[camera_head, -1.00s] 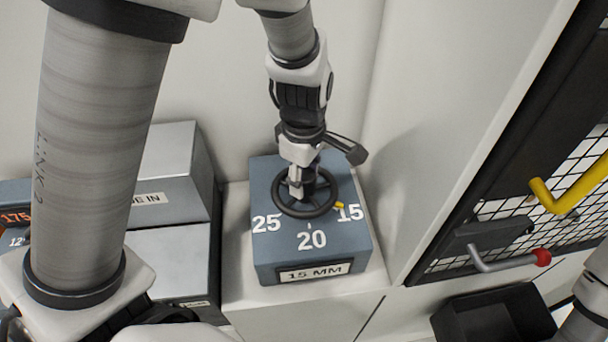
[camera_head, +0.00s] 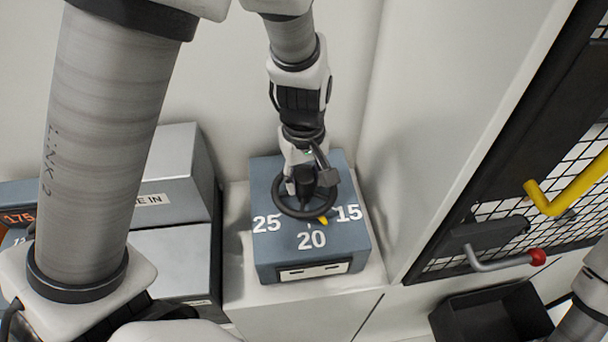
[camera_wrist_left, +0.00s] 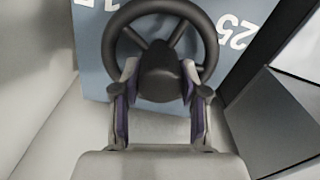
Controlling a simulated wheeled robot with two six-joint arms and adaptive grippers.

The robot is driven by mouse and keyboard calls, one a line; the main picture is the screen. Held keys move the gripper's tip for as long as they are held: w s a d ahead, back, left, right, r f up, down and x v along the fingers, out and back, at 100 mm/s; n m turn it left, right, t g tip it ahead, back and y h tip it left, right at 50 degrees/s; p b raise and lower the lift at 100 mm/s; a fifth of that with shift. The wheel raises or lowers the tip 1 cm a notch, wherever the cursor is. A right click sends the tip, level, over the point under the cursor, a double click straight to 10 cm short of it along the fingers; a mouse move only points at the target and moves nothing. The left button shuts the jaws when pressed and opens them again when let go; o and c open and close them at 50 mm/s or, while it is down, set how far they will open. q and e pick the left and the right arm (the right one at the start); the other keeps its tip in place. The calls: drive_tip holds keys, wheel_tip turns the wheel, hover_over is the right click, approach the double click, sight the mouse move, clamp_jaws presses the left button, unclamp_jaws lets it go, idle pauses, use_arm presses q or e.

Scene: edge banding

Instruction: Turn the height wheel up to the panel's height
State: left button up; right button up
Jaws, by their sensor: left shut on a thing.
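The black height wheel (camera_head: 284,209) sits on top of a blue-grey box (camera_head: 268,250) marked 25, 20 and 15. Its yellow pointer (camera_head: 323,220) lies between 20 and 15, closer to 20. My left gripper (camera_head: 306,185) reaches down onto the wheel from above, shut on its hub. In the left wrist view, the two fingers (camera_wrist_left: 160,95) flank the black hub (camera_wrist_left: 158,60), and the rim (camera_wrist_left: 208,35) and spokes show around it. The box's front display (camera_head: 314,271) shows only dashes. I see no panel, and my right gripper is out of view.
Grey machine boxes (camera_head: 170,255) stand left of the wheel box, with an orange readout (camera_head: 18,217) at the far left. On the right are a mesh guard with a yellow handle (camera_head: 570,187), a red-knobbed lever (camera_head: 500,264) and a black bin (camera_head: 490,312).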

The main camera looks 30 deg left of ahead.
sight(304, 173)
use_arm(q)
drive_tip(key=shift+f+m, duration=0.1)
drive_tip(key=shift+m, duration=2.1)
drive_tip(key=o, duration=1.1)
drive_tip(key=shift+o, duration=0.2)
drive_tip(key=shift+w, duration=0.1)
wheel_tip(304, 173, up, 12)
